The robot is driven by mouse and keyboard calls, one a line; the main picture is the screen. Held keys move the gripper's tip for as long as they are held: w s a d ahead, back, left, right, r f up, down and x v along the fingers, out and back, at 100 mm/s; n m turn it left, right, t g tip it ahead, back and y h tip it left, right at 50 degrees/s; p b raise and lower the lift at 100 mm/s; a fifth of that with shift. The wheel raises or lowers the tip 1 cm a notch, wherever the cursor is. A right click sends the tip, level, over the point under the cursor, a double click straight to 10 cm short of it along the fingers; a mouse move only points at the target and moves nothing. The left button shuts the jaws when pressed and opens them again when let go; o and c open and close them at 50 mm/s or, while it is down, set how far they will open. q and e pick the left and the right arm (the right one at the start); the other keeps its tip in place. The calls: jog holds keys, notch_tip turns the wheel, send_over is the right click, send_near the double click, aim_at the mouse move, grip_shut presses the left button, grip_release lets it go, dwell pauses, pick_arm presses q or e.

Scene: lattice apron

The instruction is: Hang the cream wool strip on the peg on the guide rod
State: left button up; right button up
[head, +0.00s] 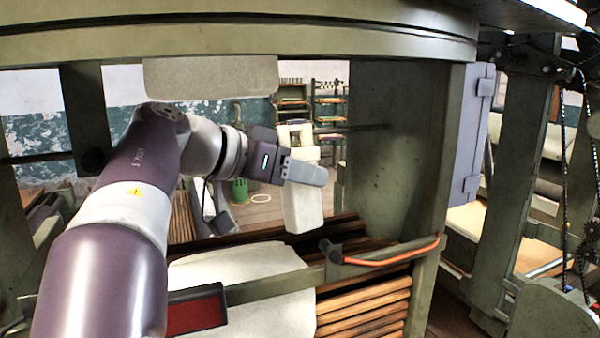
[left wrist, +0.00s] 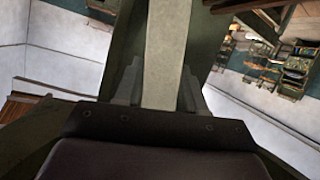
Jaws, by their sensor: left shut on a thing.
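The cream wool strip (head: 303,208) hangs down from my left gripper (head: 308,173) in the head view, with part of it showing above the fingers. In the left wrist view the strip (left wrist: 166,55) runs between the two fingers (left wrist: 160,92), and the gripper is shut on it. A thin dark rod (head: 365,127), which may be the guide rod, shows behind and to the right of the gripper. A similar length (head: 35,158) shows at far left. I cannot make out the peg; my arm covers part of that area. My right gripper is not in view.
A green beam (head: 250,38) crosses above, with a pale panel (head: 210,76) below it. A broad green post (head: 400,150) stands right of the gripper. Open space lies behind the strip.

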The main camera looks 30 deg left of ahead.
pick_arm(q)
jog(key=shift+w+a+p, duration=0.2)
jog(key=shift+p, duration=0.15)
jog(key=shift+w+a+f+p, duration=0.1)
jog(key=shift+w+a+p, duration=0.95)
jog(key=shift+a+p, duration=0.15)
jog(key=shift+f, duration=0.15)
dwell(0.4)
jog(key=shift+w+a+f, duration=0.15)
jog(key=shift+a+f, duration=0.05)
jog(key=shift+f, duration=0.2)
dwell(0.3)
jog(key=o, duration=1.3)
